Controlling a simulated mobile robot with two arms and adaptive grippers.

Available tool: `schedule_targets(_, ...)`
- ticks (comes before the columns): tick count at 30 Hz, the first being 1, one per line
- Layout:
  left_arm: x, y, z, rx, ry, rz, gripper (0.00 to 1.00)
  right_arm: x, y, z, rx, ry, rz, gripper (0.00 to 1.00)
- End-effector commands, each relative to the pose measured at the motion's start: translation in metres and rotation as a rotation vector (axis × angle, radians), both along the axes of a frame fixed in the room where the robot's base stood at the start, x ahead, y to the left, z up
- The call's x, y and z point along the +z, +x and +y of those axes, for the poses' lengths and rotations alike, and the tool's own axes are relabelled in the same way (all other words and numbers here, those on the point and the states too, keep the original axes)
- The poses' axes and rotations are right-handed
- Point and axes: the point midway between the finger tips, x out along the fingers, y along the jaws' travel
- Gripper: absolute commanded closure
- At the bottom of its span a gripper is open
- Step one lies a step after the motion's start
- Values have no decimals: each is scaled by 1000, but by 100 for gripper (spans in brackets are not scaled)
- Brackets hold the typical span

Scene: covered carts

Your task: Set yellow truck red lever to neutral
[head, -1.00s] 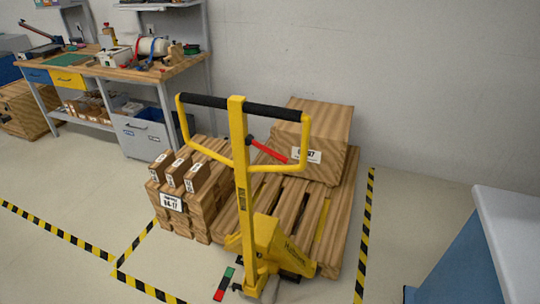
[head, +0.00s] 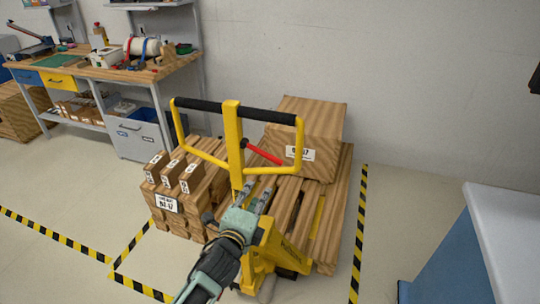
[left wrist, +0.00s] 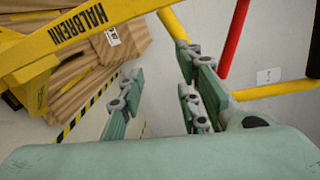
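The yellow pallet truck (head: 232,150) stands upright in the middle of the head view, with a black grip bar across its looped handle. Its red lever (head: 263,153) slopes down to the right inside the handle loop. In the left wrist view the lever (left wrist: 234,40) is a red bar to the right of the fingers, apart from them. My left gripper (head: 259,190) is in front of the truck's mast, below the lever. In the left wrist view its fingers (left wrist: 160,65) are apart with nothing between them. My right gripper is not in view.
A pallet (head: 333,215) with a large wooden box (head: 310,122) lies behind the truck. Stacked wooden blocks (head: 190,205) stand left of it. A workbench (head: 110,72) is at the back left. A white-topped blue cabinet (head: 505,235) is at the right. Striped tape marks the floor.

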Motion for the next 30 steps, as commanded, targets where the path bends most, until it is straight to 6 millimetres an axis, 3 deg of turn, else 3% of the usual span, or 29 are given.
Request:
schedule_targets(1, 32, 2, -7, -19, 41, -67, 69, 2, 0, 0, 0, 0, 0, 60)
schedule_targets(3, 62, 2, -14, -34, 88, -136, 69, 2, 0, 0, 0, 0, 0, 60)
schedule_targets(7, 86, 3, -21, -45, 130, -195, 69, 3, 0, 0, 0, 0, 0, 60)
schedule_targets(22, 88, 62, -39, -43, 129, -195, 69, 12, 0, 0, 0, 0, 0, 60)
schedule_targets(30, 87, 75, -44, -45, 130, -195, 69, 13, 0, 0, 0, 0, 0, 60)
